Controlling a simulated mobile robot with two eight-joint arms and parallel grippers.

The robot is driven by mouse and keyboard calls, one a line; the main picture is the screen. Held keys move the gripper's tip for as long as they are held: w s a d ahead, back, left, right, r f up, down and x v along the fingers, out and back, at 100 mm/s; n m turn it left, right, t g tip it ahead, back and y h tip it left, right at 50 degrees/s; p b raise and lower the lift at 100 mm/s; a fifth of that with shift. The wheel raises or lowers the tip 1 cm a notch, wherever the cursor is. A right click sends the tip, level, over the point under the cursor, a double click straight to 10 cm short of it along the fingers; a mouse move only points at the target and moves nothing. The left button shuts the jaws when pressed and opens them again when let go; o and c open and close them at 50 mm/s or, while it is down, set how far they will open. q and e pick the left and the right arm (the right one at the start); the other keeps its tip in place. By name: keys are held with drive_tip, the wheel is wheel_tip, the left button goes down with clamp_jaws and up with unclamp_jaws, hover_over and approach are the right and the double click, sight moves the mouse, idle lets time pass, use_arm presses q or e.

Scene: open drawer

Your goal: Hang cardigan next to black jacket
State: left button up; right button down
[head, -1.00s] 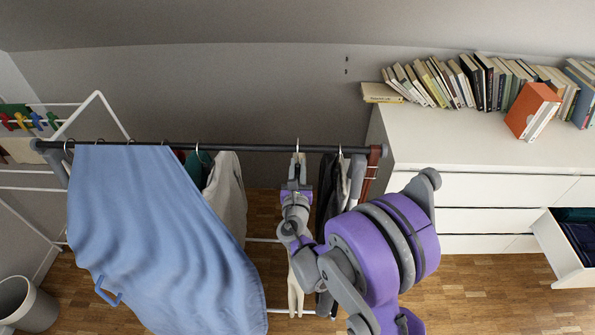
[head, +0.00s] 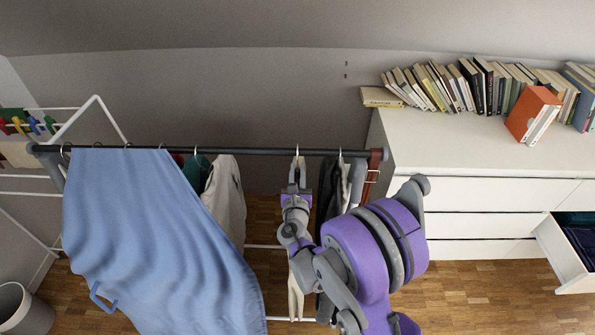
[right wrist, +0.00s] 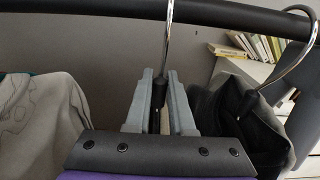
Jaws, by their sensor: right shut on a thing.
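The cardigan (head: 295,303) is cream-coloured and hangs below my right gripper (head: 297,186), mostly hidden behind my arm. My right gripper, also in the right wrist view (right wrist: 162,95), is shut on the neck of the cardigan's hanger, just under the rail. The hanger's metal hook (right wrist: 169,30) is at the black rail (head: 250,151); I cannot tell if it bears weight there. The black jacket (head: 328,190) hangs just right of my gripper, and shows dark in the right wrist view (right wrist: 235,125). My left gripper is not in view.
A blue cloth (head: 150,230) covers the rail's left part. A pale garment (head: 226,195) hangs left of my gripper, with a gap of bare rail between. A white dresser (head: 480,150) with books and an open drawer (head: 568,262) stands right.

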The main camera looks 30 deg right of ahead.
drive_tip(key=c, duration=0.7)
unclamp_jaws()
drive_tip(key=shift+s+a, duration=0.1)
